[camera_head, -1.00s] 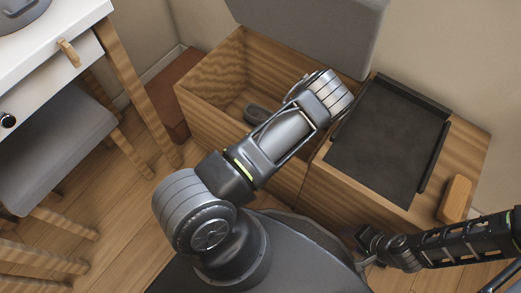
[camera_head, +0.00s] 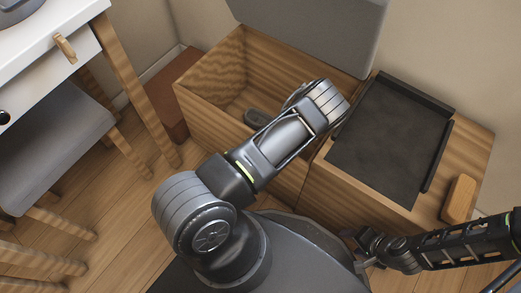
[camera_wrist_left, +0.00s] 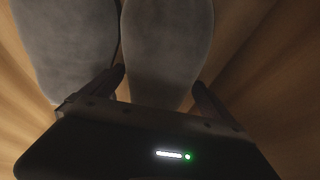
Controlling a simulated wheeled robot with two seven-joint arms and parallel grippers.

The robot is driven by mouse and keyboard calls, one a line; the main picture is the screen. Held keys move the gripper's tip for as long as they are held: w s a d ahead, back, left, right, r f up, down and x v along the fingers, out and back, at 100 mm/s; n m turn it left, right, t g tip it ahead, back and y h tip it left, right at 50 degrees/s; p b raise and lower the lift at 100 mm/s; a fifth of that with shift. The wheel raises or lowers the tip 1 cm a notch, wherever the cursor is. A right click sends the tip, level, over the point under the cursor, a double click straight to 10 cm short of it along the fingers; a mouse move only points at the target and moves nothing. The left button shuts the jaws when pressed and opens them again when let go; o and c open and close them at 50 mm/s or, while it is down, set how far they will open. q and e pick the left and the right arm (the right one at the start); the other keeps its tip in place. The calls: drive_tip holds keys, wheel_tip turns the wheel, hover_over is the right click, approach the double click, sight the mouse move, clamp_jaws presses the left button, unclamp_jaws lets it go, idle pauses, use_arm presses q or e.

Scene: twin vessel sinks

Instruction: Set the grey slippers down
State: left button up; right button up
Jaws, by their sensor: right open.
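The grey slippers (camera_wrist_left: 165,45) lie side by side in the left wrist view, close to the camera. My left gripper (camera_wrist_left: 160,78) has one finger on each side of the right-hand slipper's near end, and both fingers appear to touch it. In the head view, part of a grey slipper (camera_head: 257,117) shows inside the open wooden chest (camera_head: 208,78). My left arm reaches over the chest and hides its own gripper and the rest of the slippers. My right gripper (camera_head: 354,250) is open and empty, low at the right, in front of the cabinet.
A black tray (camera_head: 385,140) lies on the wooden cabinet right of the chest, beside a small wooden block (camera_head: 458,199). The chest's grey padded lid (camera_head: 310,30) stands raised. A grey stool (camera_head: 50,150) and white table (camera_head: 50,40) stand left.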

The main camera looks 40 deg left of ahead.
use_arm(q)
drive_tip(key=shift+w+r, duration=0.1)
idle(0.3)
drive_tip(key=shift+d+r+p, duration=0.15)
drive_tip(key=shift+r+p, duration=0.15)
drive_tip(key=p+v, duration=0.4)
drive_tip(key=v, duration=0.6)
drive_tip(key=shift+r, duration=0.2)
drive_tip(key=shift+d+r, duration=0.2)
drive_tip(key=shift+r, duration=0.25)
idle(0.6)
